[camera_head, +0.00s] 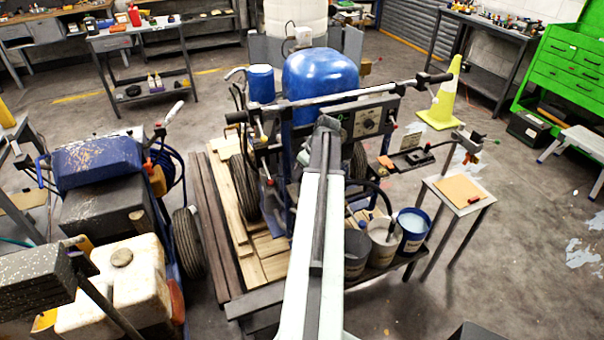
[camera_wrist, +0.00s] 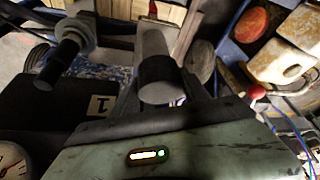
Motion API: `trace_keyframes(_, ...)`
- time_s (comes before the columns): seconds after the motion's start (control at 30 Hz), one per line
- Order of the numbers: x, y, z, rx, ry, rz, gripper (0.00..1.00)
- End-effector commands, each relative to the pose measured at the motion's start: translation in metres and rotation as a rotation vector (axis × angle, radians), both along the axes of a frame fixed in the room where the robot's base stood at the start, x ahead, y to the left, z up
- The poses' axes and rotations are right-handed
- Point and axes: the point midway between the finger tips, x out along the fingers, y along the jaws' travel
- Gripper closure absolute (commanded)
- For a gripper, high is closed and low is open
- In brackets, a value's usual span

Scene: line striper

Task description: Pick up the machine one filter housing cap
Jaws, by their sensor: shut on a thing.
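In the wrist view, a pale grey cylinder with a black end (camera_wrist: 158,72) sits between the two dark fingers of my gripper (camera_wrist: 163,90). I take it for the filter housing cap. My gripper appears shut on it. The picture does not show whether the cap is clear of its seat. In the head view, my arm reaches to the striper with the blue tank (camera_head: 320,72), and the arm hides my gripper and the cap. A dark plate marked 1 (camera_wrist: 100,106) lies left of my gripper in the wrist view.
A grey flanged piece with a black stub (camera_wrist: 72,50) is close on the left. A gauge (camera_wrist: 12,162) shows at the lower left. The handlebar (camera_head: 350,95) crosses near my arm. Buckets (camera_head: 411,228) stand on the right, and another striper (camera_head: 105,165) on the left.

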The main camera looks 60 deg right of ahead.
Motion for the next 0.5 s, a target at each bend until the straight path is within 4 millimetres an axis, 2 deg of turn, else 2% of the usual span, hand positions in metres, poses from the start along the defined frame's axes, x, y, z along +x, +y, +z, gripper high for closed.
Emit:
trace_keyframes(0.03,0.0,0.0,0.014,0.0,0.0,0.0,0.92)
trace_keyframes(0.3,-0.001,0.0,0.071,0.0,0.0,-0.001,0.92)
trace_keyframes(0.4,-0.001,0.0,0.087,0.0,0.0,-0.001,0.92)
trace_keyframes(0.5,-0.001,-0.001,0.094,0.0,0.0,-0.001,0.92)
